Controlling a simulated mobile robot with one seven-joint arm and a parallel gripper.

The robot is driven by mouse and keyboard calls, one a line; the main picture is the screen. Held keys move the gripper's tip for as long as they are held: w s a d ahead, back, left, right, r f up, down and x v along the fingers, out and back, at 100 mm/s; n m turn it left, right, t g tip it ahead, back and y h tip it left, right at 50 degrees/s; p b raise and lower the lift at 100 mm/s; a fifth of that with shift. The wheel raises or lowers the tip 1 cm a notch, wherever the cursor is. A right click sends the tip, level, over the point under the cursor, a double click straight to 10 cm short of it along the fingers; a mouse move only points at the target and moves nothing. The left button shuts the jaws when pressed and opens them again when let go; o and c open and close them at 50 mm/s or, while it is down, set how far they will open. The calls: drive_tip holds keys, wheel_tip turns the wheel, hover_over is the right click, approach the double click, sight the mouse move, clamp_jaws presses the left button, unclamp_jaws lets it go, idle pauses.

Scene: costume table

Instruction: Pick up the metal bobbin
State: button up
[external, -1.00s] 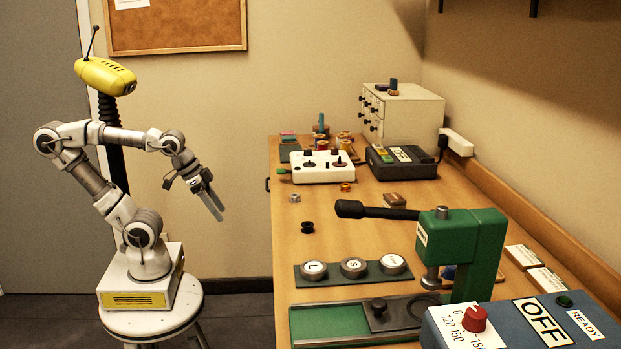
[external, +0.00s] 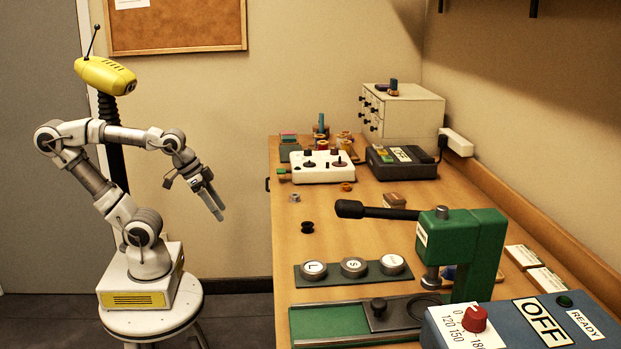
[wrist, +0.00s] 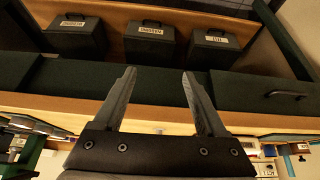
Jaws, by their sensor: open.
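A small grey metal bobbin (external: 295,198) stands on the wooden table near its left edge in the external view. A black spool (external: 307,227) stands in front of it, and an orange one (external: 346,187) is to its right. My gripper (external: 218,212) is open and empty, off the table's left side, with its fingers pointing down and to the right. It is well apart from the bobbin. In the wrist view the two fingers (wrist: 159,74) are spread with nothing between them. The bobbin does not show in the wrist view.
A white control box (external: 323,167) stands behind the bobbin. A green press (external: 465,250) with a long black lever (external: 375,210) stands at the right. A button strip (external: 352,270) lies in front. The wrist view shows labelled dark boxes (wrist: 143,43) in a wooden compartment.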

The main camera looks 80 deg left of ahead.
drive_tip(key=w+r+n+g+p, duration=0.4)
drive_tip(key=w+r+n+p, duration=1)
drive_tip(key=r+p, duration=0.5)
drive_tip(key=n+g+y+p, duration=0.2)
drive_tip(key=n+p, duration=0.3)
drive_tip(key=p, duration=0.1)
hover_over(293, 196)
wheel_tip(293, 196, down, 9)
drive_tip(key=shift+d+f, duration=0.1)
drive_tip(key=shift+d, duration=0.05)
drive_tip(key=shift+w+a+f+b, duration=0.1)
drive_tip(key=shift+a+f, duration=0.05)
drive_tip(key=shift+f, duration=0.9)
drive_tip(key=shift+w+a+f+b, duration=0.1)
drive_tip(key=shift+a+f+b, duration=0.05)
drive_tip(key=shift+f, duration=0.95)
drive_tip(key=shift+w+a+f+b, duration=0.1)
drive_tip(key=shift+a+f, duration=0.05)
drive_tip(key=shift+f, duration=0.9)
clamp_jaws()
